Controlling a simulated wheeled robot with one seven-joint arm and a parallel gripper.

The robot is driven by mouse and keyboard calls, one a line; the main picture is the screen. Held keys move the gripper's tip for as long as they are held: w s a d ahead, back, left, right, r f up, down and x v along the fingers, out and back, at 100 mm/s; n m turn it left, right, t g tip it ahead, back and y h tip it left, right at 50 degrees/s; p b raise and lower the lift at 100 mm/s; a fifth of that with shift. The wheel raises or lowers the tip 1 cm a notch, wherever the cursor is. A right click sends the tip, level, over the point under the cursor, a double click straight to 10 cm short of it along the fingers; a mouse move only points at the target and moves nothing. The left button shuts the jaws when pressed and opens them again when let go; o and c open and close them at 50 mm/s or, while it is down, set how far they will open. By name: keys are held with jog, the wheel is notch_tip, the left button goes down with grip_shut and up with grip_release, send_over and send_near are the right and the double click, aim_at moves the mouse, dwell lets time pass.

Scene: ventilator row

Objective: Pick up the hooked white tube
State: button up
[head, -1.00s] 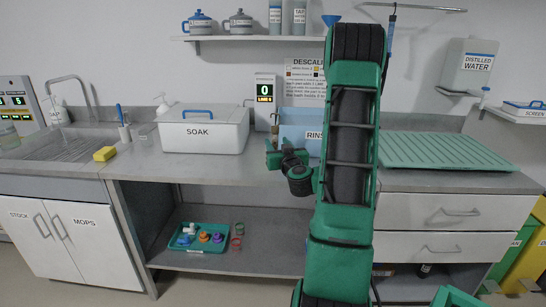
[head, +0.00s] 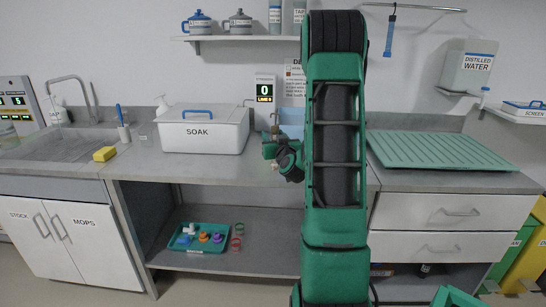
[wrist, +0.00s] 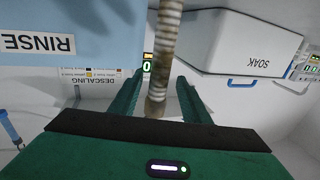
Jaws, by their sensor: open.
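A ribbed, off-white tube with brown stains (wrist: 164,50) runs down the middle of the wrist view, between the two fingers of my gripper (wrist: 160,80). The fingers stand open on either side of it, with visible gaps. The tube's upper end runs out of the picture, so its hook does not show there. In the head view my gripper (head: 270,148) is beside the blue rinse tub (head: 291,120), above the counter. My arm hides most of that tub.
The white SOAK box (head: 203,133) stands left of my gripper. A lime display (head: 265,88) stands behind. A green ribbed drainer (head: 440,150) lies at right. Open counter lies in front of the box. A tray of coloured parts (head: 201,238) is on the lower shelf.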

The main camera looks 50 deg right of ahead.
jog(key=x, duration=0.3)
jog(key=shift+d, duration=0.1)
grip_shut()
